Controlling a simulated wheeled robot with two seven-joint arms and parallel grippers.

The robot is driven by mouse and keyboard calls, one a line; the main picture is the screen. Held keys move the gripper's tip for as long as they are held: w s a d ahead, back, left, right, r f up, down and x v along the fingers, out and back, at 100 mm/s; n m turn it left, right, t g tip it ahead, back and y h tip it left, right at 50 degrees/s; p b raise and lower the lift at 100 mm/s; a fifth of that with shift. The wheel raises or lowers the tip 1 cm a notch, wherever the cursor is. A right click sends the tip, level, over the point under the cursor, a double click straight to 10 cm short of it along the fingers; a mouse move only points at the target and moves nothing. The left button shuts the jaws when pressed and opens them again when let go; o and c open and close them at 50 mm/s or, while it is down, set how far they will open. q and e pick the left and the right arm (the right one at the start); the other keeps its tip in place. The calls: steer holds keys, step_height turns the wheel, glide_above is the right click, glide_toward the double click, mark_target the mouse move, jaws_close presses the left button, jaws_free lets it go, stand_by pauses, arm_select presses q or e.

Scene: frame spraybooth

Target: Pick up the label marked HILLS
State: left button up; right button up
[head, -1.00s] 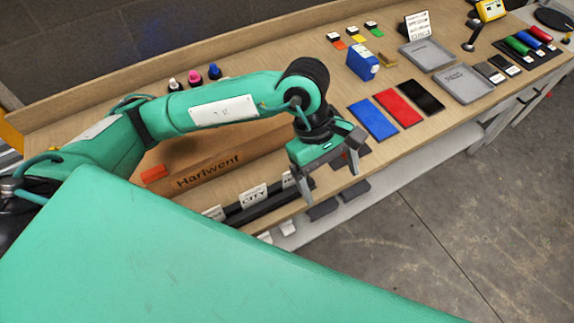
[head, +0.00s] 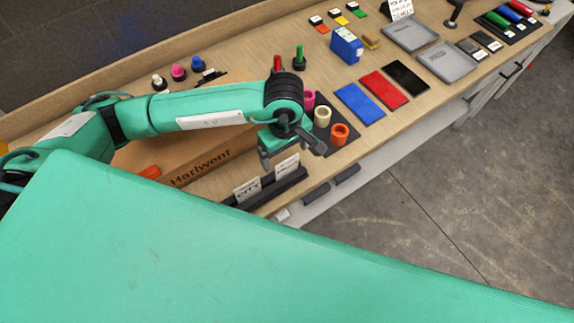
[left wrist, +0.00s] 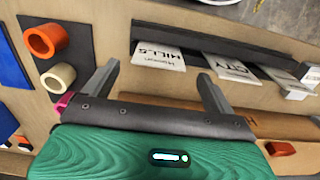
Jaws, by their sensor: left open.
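The HILLS label (left wrist: 160,56) is a white card with black print. It stands in a long dark holder (left wrist: 215,45) at the bench's front edge; it also shows in the head view (head: 287,165), partly behind my gripper. A CITY label (left wrist: 230,67) stands beside it in the same holder. My left gripper (left wrist: 158,75) is open and empty, its two fingers apart and pointing toward the HILLS label; it also shows in the head view (head: 291,156). Whether the fingers reach around the card I cannot tell. My right gripper is not in view.
Orange (head: 340,134) and cream (head: 322,116) rings stand on a dark mat close to the gripper. A wooden block marked Harlwent (head: 200,167) lies behind the holder. Blue (head: 365,112), red (head: 384,90) and black panels lie farther right. An orange block (head: 149,172) is left.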

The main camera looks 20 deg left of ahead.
mark_target(287, 160)
arm_select(q)
steer(key=f+p, duration=0.1)
steer(key=f, duration=0.1)
steer(key=f+p, duration=0.1)
steer(key=f, duration=0.1)
steer(key=shift+s+d+p, duration=0.1)
steer(key=shift+d+p, duration=0.15)
steer(key=shift+p, duration=0.1)
steer(key=shift+f, duration=0.5)
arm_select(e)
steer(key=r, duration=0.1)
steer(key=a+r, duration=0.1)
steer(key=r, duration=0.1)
arm_select(q)
steer(key=c, duration=1)
steer(key=shift+c, duration=0.2)
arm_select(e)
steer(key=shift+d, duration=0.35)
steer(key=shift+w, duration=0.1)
